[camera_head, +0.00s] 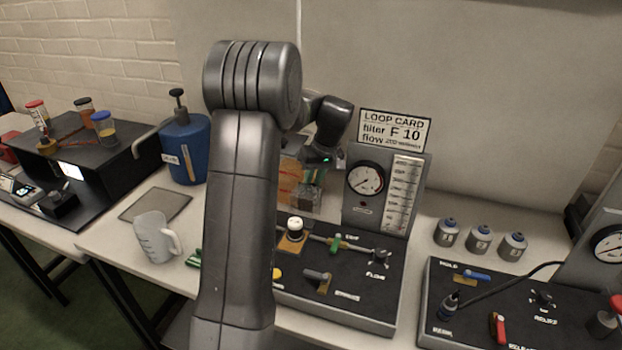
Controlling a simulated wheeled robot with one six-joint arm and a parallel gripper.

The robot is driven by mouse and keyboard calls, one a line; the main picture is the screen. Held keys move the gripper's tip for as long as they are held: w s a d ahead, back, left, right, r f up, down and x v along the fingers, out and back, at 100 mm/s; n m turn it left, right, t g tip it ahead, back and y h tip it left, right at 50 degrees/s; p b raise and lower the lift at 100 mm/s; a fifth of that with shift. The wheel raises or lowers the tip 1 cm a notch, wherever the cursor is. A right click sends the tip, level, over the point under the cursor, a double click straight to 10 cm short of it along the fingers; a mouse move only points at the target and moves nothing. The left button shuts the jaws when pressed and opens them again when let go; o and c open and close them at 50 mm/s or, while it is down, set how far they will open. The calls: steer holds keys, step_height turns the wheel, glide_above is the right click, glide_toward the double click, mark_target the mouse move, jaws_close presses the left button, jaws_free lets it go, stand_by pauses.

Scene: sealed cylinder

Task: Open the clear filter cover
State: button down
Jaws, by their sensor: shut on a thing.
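The clear filter cover (306,198) is a see-through box at the back of the middle black panel, with orange-brown parts showing through it. My arm hides its left side. My gripper (314,176) is at the top of the cover, below my dark wrist, and is shut on it. The fingertips are small and partly hidden, so the exact grip is hard to see. I cannot tell whether the cover is lifted or still seated.
A gauge panel (373,207) with a loop card (394,130) stands close right of the cover. A white-capped fitting (295,226) and valves are in front. A blue tank (186,150) and clear jug (154,238) are left. Several grey canisters (480,239) stand right.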

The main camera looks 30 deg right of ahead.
steer(key=shift+d+r, duration=0.1)
steer(key=shift+d, duration=0.3)
steer(key=c, duration=1.7)
jaws_free()
steer(key=shift+c, duration=0.2)
steer(key=o, duration=0.6)
steer(key=shift+s+d, duration=0.25)
steer(key=shift+d, duration=0.1)
steer(key=shift+w+a+f, duration=0.1)
steer(key=shift+a+f, duration=0.1)
steer(key=shift+a, duration=0.2)
steer(key=b+v, duration=0.1)
steer(key=v, duration=1.3)
steer(key=shift+w, duration=0.15)
